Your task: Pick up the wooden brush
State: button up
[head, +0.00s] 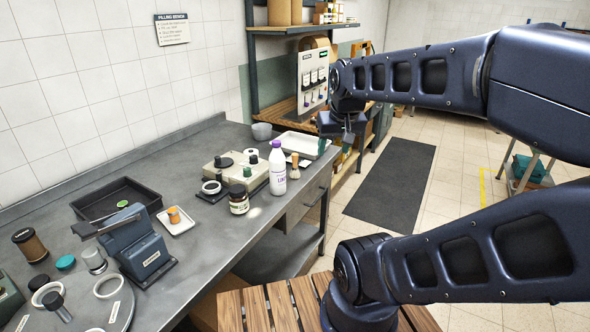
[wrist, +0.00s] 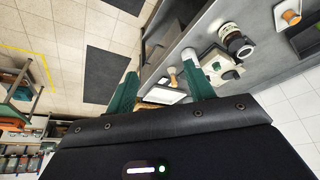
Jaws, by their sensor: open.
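The wooden brush (head: 295,166) stands upright on the grey bench near its front edge, just right of the white bottle with a purple cap (head: 277,168). It is small and tan, with a paler lower part. In the wrist view, a small tan and pale shape that looks like the brush (wrist: 172,76) shows between the fingers, near the right one. My gripper (head: 335,147) is open and empty. It hangs to the right of the brush in the head view, above and apart from it. My gripper's green fingers (wrist: 159,80) are spread in the wrist view.
A pale tray (head: 303,145) lies behind the brush. A label-fronted jar (head: 239,200) and a beige scale-like device (head: 235,172) stand to the left. A black tray (head: 117,198) and blue-grey device (head: 140,247) are further left. Floor beyond the bench is open, with a dark mat (head: 393,185).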

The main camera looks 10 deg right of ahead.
jog(key=w+m+g+h, duration=0.1)
jog(key=w+m, duration=0.3)
jog(key=w, duration=0.9)
jog(key=m+g+h, duration=0.1)
jog(key=m+h, duration=0.2)
jog(key=m, duration=0.5)
send_over(296, 160)
jog(key=a, duration=0.3)
notch_tip(296, 160, down, 19)
jog(key=x, duration=0.4)
jog(key=shift+w+d+f, duration=0.1)
jog(key=shift+w+f, duration=0.2)
jog(key=shift+w, duration=0.05)
jog(key=shift+s+x, duration=0.2)
jog(key=shift+x, duration=1.2)
jog(key=shift+s+x, duration=0.2)
jog(key=shift+x, duration=1.2)
jog(key=c, duration=1.1)
